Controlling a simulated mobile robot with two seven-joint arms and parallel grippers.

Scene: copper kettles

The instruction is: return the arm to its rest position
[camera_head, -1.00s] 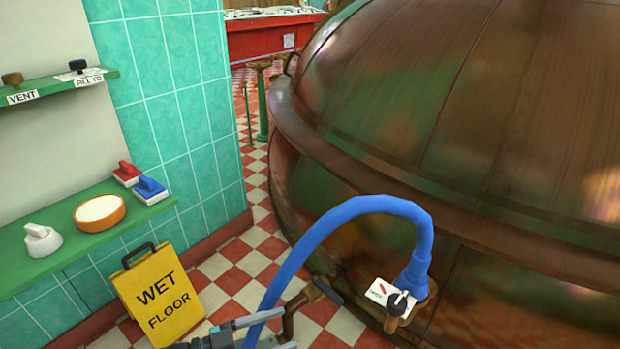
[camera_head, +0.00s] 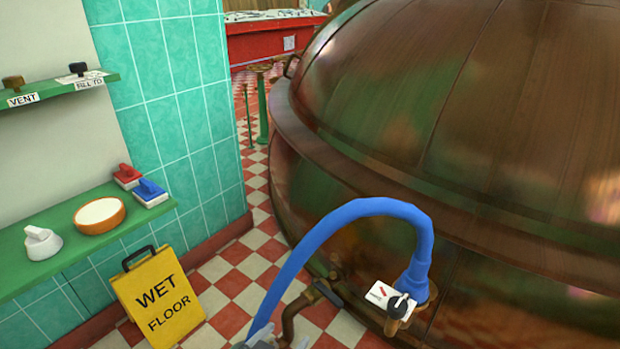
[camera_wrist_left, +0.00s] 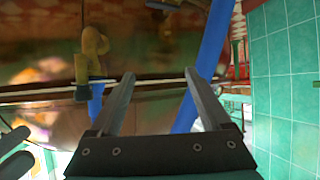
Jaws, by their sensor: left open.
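My left gripper (camera_head: 272,341) shows only as a small part at the bottom edge of the head view, beside the lower end of the blue hose (camera_head: 352,212). In the left wrist view my left gripper (camera_wrist_left: 160,84) is open, its two fingers apart with nothing held between them. The blue hose (camera_wrist_left: 211,48) passes just by the right finger there; I cannot tell whether they touch. My right gripper cannot be made out in the head view.
The copper kettle (camera_head: 400,130) fills the right side, with a tap and valve handle (camera_head: 398,305) low on its front. A yellow wet floor sign (camera_head: 160,298) stands at the lower left. Green shelves (camera_head: 60,243) carry an orange bowl (camera_head: 99,215) and brushes. Checkered floor (camera_head: 235,283) lies between.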

